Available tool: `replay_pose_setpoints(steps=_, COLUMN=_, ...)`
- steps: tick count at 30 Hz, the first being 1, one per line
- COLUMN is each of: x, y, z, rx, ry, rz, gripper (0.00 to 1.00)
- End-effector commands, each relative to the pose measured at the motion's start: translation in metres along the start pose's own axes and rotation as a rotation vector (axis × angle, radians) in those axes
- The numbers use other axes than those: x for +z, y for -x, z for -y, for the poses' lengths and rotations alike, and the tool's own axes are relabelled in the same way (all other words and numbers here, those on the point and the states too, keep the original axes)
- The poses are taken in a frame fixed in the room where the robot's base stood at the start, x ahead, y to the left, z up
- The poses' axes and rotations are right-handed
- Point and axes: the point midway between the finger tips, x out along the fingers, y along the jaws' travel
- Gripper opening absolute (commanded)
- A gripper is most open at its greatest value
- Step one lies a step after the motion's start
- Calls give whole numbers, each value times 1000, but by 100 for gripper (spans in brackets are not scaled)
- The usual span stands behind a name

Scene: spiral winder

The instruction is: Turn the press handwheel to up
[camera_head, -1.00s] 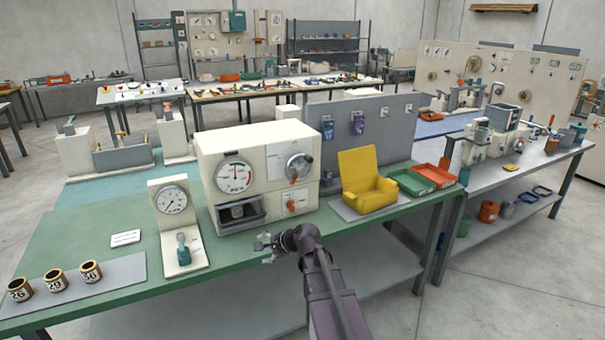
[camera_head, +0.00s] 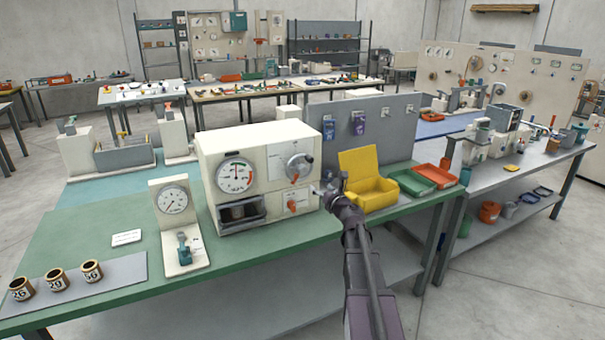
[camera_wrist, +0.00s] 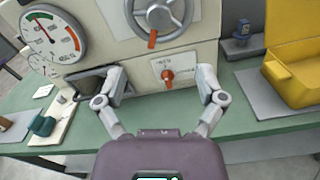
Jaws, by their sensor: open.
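The press handwheel (camera_head: 299,166) is a grey wheel with an orange-red mark, on the upper right of the cream press front (camera_head: 265,203). In the wrist view the handwheel (camera_wrist: 160,14) is at the top, partly cut off, with its orange handle pointing down. An orange-red selector knob (camera_head: 292,206) sits below it, and it also shows in the wrist view (camera_wrist: 167,75). My gripper (camera_wrist: 160,80) is open and empty, its fingers spread to either side of the knob in that view, below the handwheel. In the head view my gripper (camera_head: 330,190) is at the press's right side.
A dial gauge (camera_head: 235,176) is on the press's left, above a dark slot (camera_head: 241,212). A smaller gauge stand (camera_head: 171,201) stands left of the press. A yellow open box (camera_head: 367,194) is close on my right. Numbered cups (camera_head: 56,279) stand at front left.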

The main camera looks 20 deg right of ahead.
Motion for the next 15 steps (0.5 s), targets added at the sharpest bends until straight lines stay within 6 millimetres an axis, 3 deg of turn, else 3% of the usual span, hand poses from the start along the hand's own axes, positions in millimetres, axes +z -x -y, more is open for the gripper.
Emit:
replay_pose_setpoints(steps=8, x=0, y=-3, z=0, rx=2, ry=3, rz=-1, gripper=89)
replay_pose_setpoints(steps=15, x=0, y=-21, z=0, rx=3, ry=4, rz=-1, gripper=89)
